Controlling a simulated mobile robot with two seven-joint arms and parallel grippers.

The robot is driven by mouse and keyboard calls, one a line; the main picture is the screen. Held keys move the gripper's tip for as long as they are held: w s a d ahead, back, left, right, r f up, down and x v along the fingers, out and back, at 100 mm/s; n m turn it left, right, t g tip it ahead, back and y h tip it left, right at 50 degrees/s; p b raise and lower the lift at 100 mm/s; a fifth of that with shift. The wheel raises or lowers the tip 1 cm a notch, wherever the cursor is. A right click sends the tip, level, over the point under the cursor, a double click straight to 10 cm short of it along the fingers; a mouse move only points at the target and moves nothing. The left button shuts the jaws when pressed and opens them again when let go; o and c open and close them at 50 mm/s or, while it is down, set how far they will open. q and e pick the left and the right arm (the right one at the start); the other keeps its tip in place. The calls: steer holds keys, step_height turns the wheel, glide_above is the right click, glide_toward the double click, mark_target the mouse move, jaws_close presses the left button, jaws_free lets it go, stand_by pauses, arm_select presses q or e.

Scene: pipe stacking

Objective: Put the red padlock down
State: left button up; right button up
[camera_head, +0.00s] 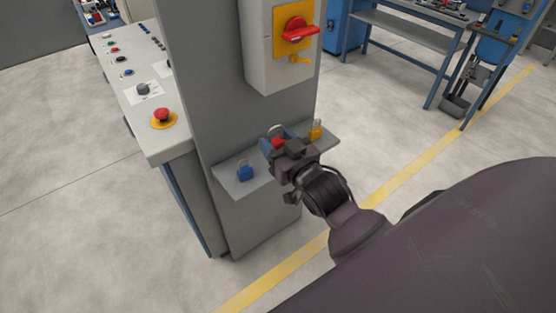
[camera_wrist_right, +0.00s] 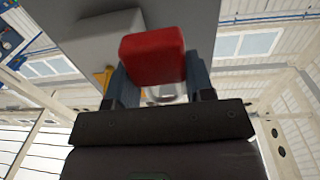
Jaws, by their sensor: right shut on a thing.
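The red padlock (camera_head: 279,142) is held by my right gripper (camera_head: 275,146) at the small grey shelf (camera_head: 228,173) on the column. In the right wrist view the red padlock body (camera_wrist_right: 153,57) sits between the two fingers of my right gripper (camera_wrist_right: 157,78), which is shut on it. Its metal shackle shows partly below the body in that view. In the head view the gripper covers most of the padlock, and I cannot tell whether it touches the shelf. My left gripper is not in view.
A blue padlock (camera_head: 245,174) stands on the shelf to the left, and a yellow padlock (camera_head: 316,130) to the right. Above is a switch box (camera_head: 262,55) with a red handle (camera_head: 299,30) and yellow hasp (camera_head: 300,59). A control console (camera_head: 130,80) stands left of the column.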

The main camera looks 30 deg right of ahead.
steer(key=s+d+f+b, duration=0.1)
steer(key=d+f+b, duration=0.55)
steer(key=f, duration=0.25)
steer(key=s+d+f+b, duration=0.1)
steer(key=d+f+b, duration=0.5)
steer(key=f+b, duration=0.25)
steer(key=shift+n+y, duration=0.3)
steer(key=shift+y, duration=0.1)
steer(key=w, duration=0.4)
steer(key=w+b, duration=0.1)
steer(key=w, duration=0.3)
steer(key=w+a, duration=0.1)
steer(key=w, duration=0.3)
steer(key=shift+w+f, duration=0.3)
steer(key=shift+f, duration=0.05)
steer(key=shift+w+a, duration=0.1)
steer(key=shift+w, duration=0.55)
steer(key=w, duration=0.2)
steer(key=w+f+b, duration=0.1)
steer(key=shift+w+a+b, duration=0.15)
steer(key=shift+w+b, duration=0.15)
steer(key=shift+w, duration=0.05)
steer(key=shift+f, duration=0.3)
steer(key=shift+r, duration=0.15)
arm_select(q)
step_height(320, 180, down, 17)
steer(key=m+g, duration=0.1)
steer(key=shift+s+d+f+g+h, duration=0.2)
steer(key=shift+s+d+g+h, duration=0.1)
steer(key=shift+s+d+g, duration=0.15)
